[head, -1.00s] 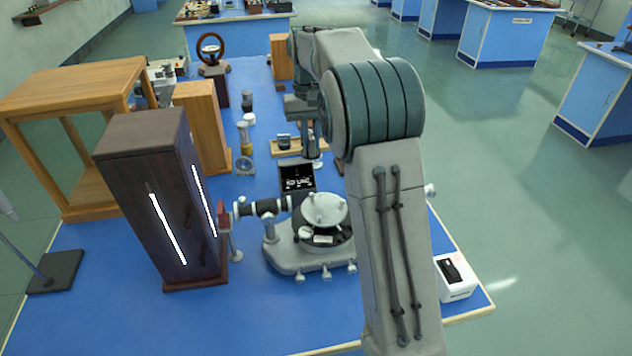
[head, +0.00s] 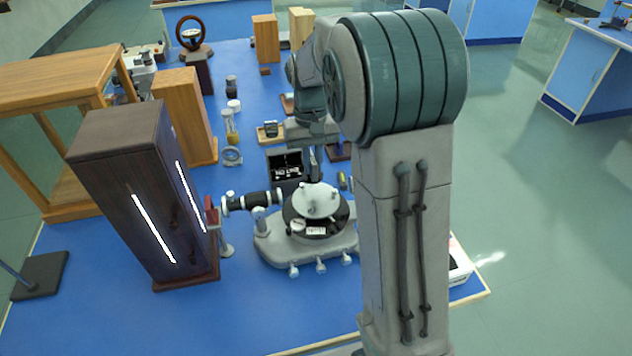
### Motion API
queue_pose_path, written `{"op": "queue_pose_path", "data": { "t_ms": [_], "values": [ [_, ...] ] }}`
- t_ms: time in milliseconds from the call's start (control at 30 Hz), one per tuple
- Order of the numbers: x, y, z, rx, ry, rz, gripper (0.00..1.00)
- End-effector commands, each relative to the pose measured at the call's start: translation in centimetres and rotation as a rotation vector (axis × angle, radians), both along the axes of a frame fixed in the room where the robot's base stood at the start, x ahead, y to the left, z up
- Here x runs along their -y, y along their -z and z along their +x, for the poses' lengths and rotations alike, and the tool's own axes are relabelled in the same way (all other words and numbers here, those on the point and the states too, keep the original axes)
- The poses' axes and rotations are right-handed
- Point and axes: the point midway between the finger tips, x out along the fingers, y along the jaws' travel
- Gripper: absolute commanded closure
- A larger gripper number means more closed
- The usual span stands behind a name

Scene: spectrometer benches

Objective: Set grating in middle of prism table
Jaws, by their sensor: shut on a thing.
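The prism table (head: 318,203) is a pale round plate with small posts, on top of the spectrometer (head: 275,247) in the middle of the blue bench. My gripper (head: 314,160) points down just behind the prism table, beside an open black box (head: 286,163). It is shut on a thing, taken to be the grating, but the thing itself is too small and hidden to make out. The gripper looks a little above and behind the plate; the exact gap cannot be told. The plate's middle looks free of any grating.
The spectrometer's black tube (head: 252,200) points left to a tall dark lamp housing (head: 140,200) with bright slits. A wooden block (head: 185,118) and a wooden frame stand (head: 60,80) are at the left. A white box (head: 460,262) sits at the right edge, partly behind my arm.

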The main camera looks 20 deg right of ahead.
Motion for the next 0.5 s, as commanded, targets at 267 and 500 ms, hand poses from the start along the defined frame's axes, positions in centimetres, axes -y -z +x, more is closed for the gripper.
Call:
{"op": "queue_pose_path", "data": {
  "t_ms": [267,500],
  "values": [
    [0.3,1.4,-1.9,-0.002,0.000,0.000,1.00],
    [0.3,4.6,-1.9,-0.002,0.001,0.000,1.00]
  ]
}}
